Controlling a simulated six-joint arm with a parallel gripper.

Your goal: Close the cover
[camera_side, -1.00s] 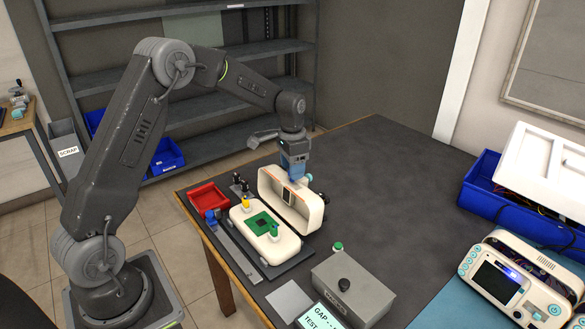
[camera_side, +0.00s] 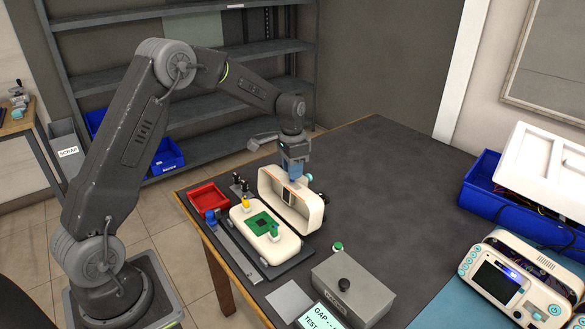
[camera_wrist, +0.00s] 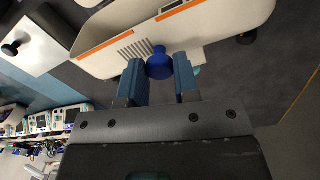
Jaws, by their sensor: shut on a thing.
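The cover (camera_side: 309,213) is a white shell with an orange edge, standing upright and open side forward at the far side of the white base (camera_side: 286,243). The base lies flat and holds a green board (camera_side: 262,224), with a yellow-topped and a green-topped piece on it. My gripper (camera_side: 295,178) is at the top of the cover. The fingertip contact is partly hidden in the side view.
A red tray (camera_side: 209,197) lies left of the base. A grey box with a black knob (camera_side: 344,285) and a gap-test display (camera_side: 320,317) stand in front. A blue bin (camera_side: 482,207) and a monitor (camera_side: 497,283) are at right. The table behind the cover is clear.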

